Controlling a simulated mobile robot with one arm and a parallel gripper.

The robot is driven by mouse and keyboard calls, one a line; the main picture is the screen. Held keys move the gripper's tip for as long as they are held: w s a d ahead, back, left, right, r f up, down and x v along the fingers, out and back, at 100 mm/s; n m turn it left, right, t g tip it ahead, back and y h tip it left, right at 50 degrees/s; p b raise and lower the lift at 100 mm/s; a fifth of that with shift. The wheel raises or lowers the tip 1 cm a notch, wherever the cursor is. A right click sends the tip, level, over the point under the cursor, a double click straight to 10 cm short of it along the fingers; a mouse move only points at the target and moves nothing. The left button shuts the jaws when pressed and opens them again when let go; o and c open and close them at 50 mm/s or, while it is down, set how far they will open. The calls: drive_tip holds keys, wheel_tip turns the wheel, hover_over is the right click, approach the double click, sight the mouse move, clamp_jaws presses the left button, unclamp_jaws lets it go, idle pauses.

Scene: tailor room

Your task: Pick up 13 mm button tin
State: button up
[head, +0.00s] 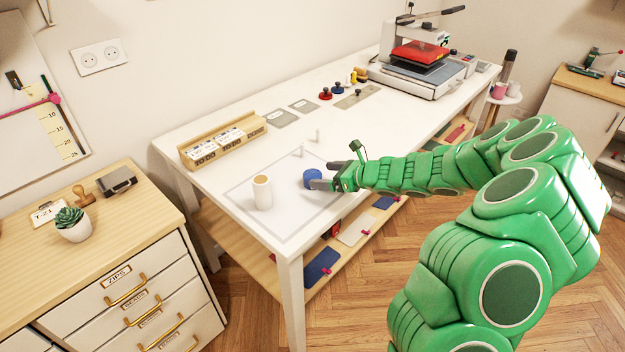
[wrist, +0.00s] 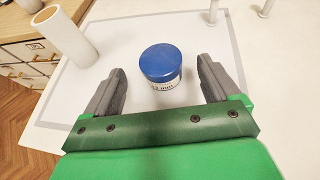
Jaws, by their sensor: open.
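The button tin (head: 311,176) is a small round tin with a blue lid. It stands upright on the white table (head: 215,185), inside a grey outlined square. In the wrist view the tin (wrist: 161,68) shows a white label with dark print too small to read for certain. My gripper (head: 321,174) is open. In the wrist view its two grey fingers (wrist: 164,82) stand either side of the tin, with a gap on each side. The tin is near the fingertips, and nothing is held.
A white cylinder (head: 262,192) stands left of the tin. Thin white pegs (head: 318,135) stand behind it. A wooden rack of cards (head: 222,140) and a heat press (head: 420,60) are farther back. The table in front of the cards is mostly clear.

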sight(314, 174)
drive_tip(key=shift+x, duration=2.65)
drive_tip(key=c, duration=1.1)
